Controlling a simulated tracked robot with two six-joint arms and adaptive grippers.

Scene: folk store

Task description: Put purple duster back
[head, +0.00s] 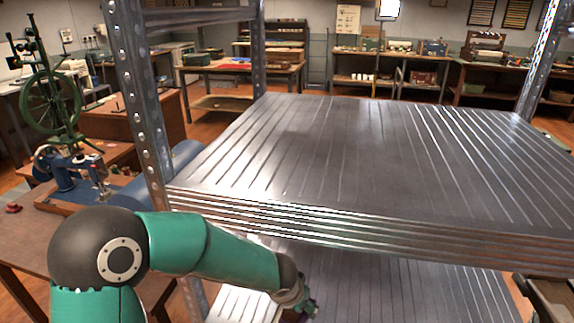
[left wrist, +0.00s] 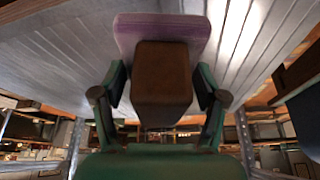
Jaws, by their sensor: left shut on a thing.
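The purple duster shows in the left wrist view as a pale purple pad (left wrist: 160,32) with a brown block (left wrist: 162,75) on it. My left gripper (left wrist: 162,84) has its two fingers on either side of the brown block and is shut on it. In the head view my left gripper (head: 298,299) is low, in front of the metal shelf unit and below the front edge of its upper shelf (head: 350,150). A bit of purple shows at its tip there; most of the duster is hidden. My right gripper is in neither view.
The upper shelf is bare. A lower metal shelf (head: 375,285) shows beneath it, its visible part clear. A perforated upright post (head: 140,105) stands close to my left arm. A table with a blue sewing machine (head: 75,175) is at left; a green spinning wheel (head: 50,100) stands behind.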

